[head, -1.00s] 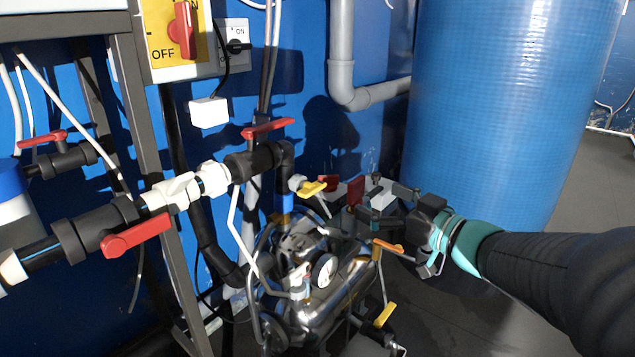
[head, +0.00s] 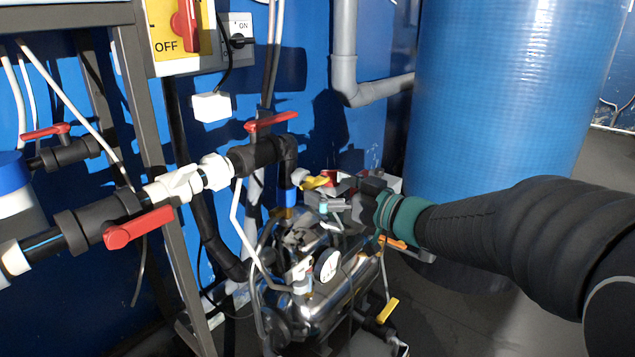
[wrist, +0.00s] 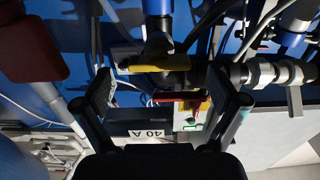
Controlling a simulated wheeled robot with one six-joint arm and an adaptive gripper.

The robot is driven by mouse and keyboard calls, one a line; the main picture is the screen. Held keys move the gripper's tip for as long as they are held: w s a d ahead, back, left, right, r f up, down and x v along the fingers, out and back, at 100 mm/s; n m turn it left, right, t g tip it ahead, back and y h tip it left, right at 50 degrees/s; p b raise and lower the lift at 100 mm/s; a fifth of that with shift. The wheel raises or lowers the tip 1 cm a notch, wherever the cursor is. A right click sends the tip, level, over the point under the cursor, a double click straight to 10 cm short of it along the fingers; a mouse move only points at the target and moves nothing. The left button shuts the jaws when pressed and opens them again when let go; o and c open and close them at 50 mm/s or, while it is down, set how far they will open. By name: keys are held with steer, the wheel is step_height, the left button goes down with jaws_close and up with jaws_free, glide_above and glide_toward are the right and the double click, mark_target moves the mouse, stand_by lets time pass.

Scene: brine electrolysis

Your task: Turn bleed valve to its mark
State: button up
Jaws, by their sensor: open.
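A valve with a yellow lever (head: 315,182) sits on the pipework above the steel tank, just left of my gripper (head: 330,194). The frames do not show for certain that it is the bleed valve. In the wrist view, a yellow lever (wrist: 160,63) lies crosswise just beyond my gripper (wrist: 162,90). The fingers are spread wide with nothing between their pads, and I see no contact with the lever. No mark for the valve can be made out. In the head view, my gripper and arm partly hide the fittings behind them.
The steel tank (head: 325,312) has a gauge (head: 328,265), an orange lever (head: 395,243) and a low yellow lever (head: 388,311). Red-handled valves (head: 140,228) line the pipes at left. A large blue vessel (head: 500,110) stands behind my arm. A dark red part (wrist: 30,48) is close in the wrist view.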

mark_target(315, 183)
steer(key=shift+x, duration=1.45)
steer(key=c, duration=1.1)
steer(key=shift+c, duration=0.2)
